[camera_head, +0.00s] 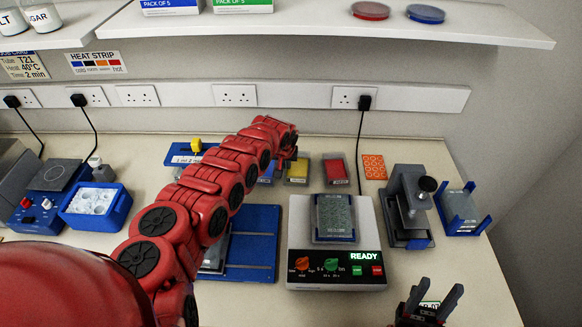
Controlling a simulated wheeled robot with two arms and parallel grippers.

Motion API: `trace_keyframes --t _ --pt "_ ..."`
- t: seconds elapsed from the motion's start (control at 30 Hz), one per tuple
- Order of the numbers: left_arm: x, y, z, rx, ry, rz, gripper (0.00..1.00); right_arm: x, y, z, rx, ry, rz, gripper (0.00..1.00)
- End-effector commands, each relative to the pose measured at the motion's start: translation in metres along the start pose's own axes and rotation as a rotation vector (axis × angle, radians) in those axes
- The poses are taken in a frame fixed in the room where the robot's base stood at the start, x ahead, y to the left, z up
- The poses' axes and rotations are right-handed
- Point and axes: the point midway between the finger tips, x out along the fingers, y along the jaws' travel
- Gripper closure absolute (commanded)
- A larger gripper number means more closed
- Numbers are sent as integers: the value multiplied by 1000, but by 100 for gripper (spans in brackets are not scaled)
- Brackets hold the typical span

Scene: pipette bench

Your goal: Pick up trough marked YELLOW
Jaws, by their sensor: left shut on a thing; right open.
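The trough with yellow contents (297,173) stands at the back of the bench, between a blue trough (266,174) and a red trough (335,169). Its marking is too small to read. My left arm reaches across the bench, and my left gripper (289,157) is at the far end of the yellow trough, shut on it. The wrist largely hides the fingers and the trough's far edge. I cannot tell whether the trough is clear of the bench. My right gripper (431,296) is open and empty at the bottom right.
A press-like device (409,205) and a blue rack (461,210) stand to the right. A blue tub (95,207) is at left. A shelf (330,25) overhangs the back.

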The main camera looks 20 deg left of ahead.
Motion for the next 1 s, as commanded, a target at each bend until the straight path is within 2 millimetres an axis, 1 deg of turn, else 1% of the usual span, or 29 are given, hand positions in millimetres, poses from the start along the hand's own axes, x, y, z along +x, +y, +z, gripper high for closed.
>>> trace_keyframes --t 0.07,0.17,0.27,0.37,0.5,0.67,0.8,0.87,1.0 --pt "-5 0 -3 -1 2 0 100 2 0 0 0 0 0 50" --pt "-16 0 -7 1 1 0 100 13 1 -2 0 0 0 50" --pt "-33 0 -14 1 2 -1 100 29 1 -5 0 0 0 50" --pt "-56 0 -25 1 4 -1 100 50 2 -8 0 0 0 50" --pt "-94 0 -40 1 3 -1 100 83 4 -14 0 0 0 50" --pt "-134 -1 -56 1 2 -3 100 115 6 -19 0 0 0 50" --pt "-154 -2 -64 1 2 -4 100 116 6 -20 0 0 0 50" --pt "-157 -1 -66 1 2 -2 100 111 6 -19 0 0 0 50" --pt "-166 -1 -69 -1 1 0 100 111 6 -19 0 0 0 50"
